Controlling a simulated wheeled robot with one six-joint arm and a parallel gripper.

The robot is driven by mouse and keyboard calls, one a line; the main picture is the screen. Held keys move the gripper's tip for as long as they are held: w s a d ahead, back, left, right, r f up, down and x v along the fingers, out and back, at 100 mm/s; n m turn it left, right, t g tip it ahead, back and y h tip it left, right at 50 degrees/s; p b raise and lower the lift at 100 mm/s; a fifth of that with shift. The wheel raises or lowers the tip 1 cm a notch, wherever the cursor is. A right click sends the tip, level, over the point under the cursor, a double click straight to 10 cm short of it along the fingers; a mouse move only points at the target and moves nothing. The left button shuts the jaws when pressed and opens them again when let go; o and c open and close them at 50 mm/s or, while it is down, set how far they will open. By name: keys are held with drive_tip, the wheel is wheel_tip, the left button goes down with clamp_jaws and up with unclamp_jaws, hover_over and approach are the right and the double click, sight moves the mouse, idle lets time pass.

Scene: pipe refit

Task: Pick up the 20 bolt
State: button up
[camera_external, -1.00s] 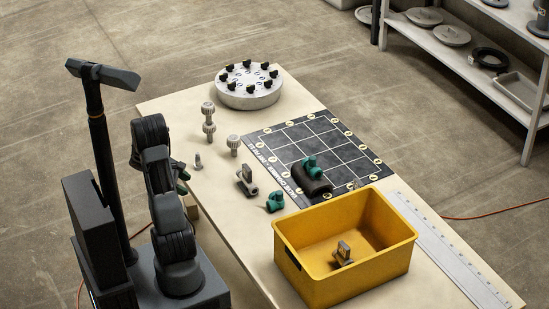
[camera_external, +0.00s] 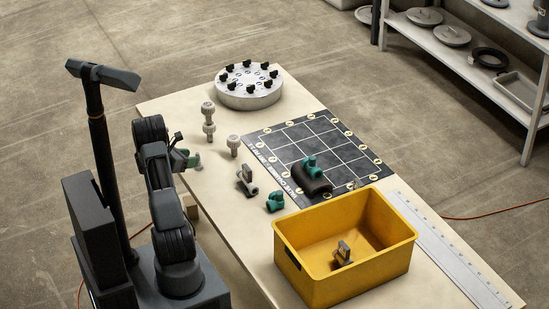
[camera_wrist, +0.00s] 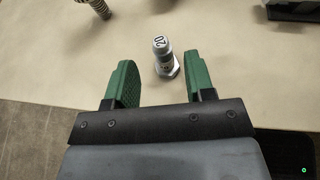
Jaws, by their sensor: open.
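The 20 bolt (camera_wrist: 164,58) is a small grey piece with a hex base, a shank and a light cap marked 20. In the wrist view it stands on the bench between and just beyond the green fingertips of my gripper (camera_wrist: 162,80). My gripper is open and holds nothing. In the external view my gripper (camera_external: 186,158) is low at the bench's left edge, and the bolt (camera_external: 198,163) shows as a small grey shape right at the fingers, partly hidden.
Grey fittings (camera_external: 208,128) (camera_external: 233,145) stand behind the bolt. A valve piece (camera_external: 247,180) and a green fitting (camera_external: 275,202) lie to its right. A yellow bin (camera_external: 300,283) stands at the front right. A round flange (camera_external: 249,95) sits at the back.

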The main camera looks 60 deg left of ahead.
drive_tip(key=shift+p+x, duration=0.3)
drive_tip(key=shift+x, duration=2.6)
drive_tip(key=shift+d, duration=0.15)
drive_tip(key=shift+c, duration=0.4)
clamp_jaws()
